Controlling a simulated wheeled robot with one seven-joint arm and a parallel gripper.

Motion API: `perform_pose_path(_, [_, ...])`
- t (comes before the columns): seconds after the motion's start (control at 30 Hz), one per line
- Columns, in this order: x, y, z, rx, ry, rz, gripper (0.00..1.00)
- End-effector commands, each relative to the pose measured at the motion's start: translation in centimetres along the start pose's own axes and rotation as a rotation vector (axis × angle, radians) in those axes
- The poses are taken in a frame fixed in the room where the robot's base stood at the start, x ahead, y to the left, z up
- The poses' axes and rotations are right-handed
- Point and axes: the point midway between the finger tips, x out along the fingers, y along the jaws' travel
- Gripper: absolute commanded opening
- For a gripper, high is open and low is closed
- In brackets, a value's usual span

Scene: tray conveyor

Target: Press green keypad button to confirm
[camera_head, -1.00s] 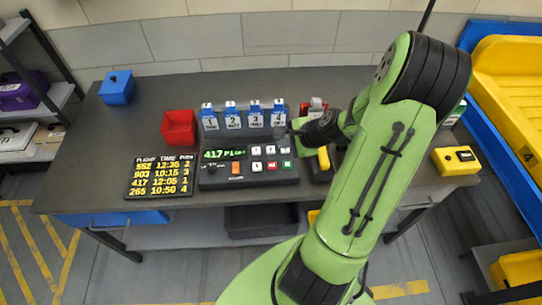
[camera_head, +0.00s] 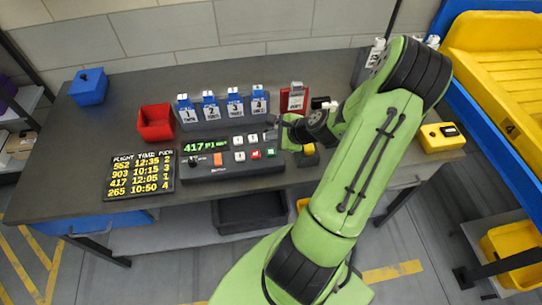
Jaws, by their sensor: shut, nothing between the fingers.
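The keypad console (camera_head: 222,170) is a dark box with a lit green display (camera_head: 206,145) that starts "417 P1", white keys, an orange key, a red button (camera_head: 255,155) and a green button (camera_head: 271,153). The green button is at the console's right end. My gripper (camera_head: 271,134) is shut and empty, at the end of the green arm coming from the right. Its tip shows just behind the green button and by the white keys. The tip is small and dark, and I cannot tell its height above the console or whether it touches anything.
A flight board (camera_head: 140,176) lies left of the console. A red bin (camera_head: 156,123), a blue bin (camera_head: 89,86) and a rack of numbered blue-and-white tags (camera_head: 222,121) stand behind. A red device (camera_head: 293,98) is beside the rack. A yellow box (camera_head: 440,138) sits at the table's right end.

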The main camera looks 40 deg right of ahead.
Motion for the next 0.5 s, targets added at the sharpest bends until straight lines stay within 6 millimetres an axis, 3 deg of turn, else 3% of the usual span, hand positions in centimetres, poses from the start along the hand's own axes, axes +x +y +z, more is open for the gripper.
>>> perform_pose_path(0.03, [1.1, 0.8, -0.8, 0.001, 0.0, 0.0, 0.0])
perform_pose_path(0.2, [2.7, 2.0, -1.9, -0.001, 0.0, 0.001, 0.0])
perform_pose_path(0.5, [3.1, 2.2, -2.3, 0.0, 0.0, 0.0, 0.0])
